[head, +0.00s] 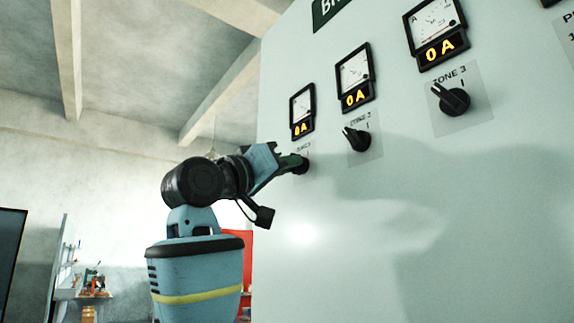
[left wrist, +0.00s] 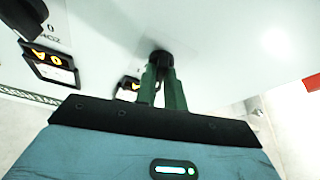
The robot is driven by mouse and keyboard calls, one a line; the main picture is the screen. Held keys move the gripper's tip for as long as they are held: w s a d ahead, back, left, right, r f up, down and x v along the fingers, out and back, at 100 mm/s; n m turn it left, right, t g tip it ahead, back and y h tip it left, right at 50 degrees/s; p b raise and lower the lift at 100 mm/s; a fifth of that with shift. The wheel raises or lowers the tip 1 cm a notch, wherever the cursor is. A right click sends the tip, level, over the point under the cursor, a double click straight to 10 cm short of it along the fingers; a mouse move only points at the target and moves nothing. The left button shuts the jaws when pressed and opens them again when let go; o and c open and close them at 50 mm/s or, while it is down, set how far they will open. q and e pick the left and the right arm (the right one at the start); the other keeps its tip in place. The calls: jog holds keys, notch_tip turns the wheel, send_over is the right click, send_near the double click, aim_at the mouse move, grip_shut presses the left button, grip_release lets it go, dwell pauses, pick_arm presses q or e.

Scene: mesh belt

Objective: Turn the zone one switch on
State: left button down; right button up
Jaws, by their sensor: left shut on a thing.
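The zone one switch (head: 302,166) is a black rotary knob at the far left of the row on the pale panel, mostly covered by my gripper in the head view. My left gripper (head: 292,162) reaches it from the left and is shut on it. In the left wrist view, the green fingers of my left gripper (left wrist: 163,75) close on the black knob (left wrist: 160,58). Which way the knob points is hidden. The zone one meter (head: 302,111) above it reads 0 A. My right gripper is not in view.
The zone 2 switch (head: 357,139) and zone 3 switch (head: 454,99) sit to the right on the same panel (head: 340,250), pointers tilted up-left. Their meters (head: 355,79) (head: 436,32) read 0 A. Open room lies left of the panel, with a cluttered shelf (head: 92,290) behind.

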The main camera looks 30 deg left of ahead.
pick_arm(q)
jog(key=shift+w+a+m+g+h, duration=0.1)
jog(key=shift+m+g+h, duration=0.7)
jog(key=shift+m, duration=1.4)
jog(key=shift+s+a+m+g+h, duration=0.15)
jog(key=shift+m+g+h, duration=0.2)
jog(key=shift+m+h, duration=1.4)
jog(key=shift+w+a+m+g+h, duration=0.15)
jog(key=shift+m+g+h, duration=0.4)
jog(key=shift+m, duration=2.1)
jog(key=shift+d+r+m, duration=0.1)
jog(key=shift+m, duration=0.2)
jog(key=c, duration=1.5)
grip_release()
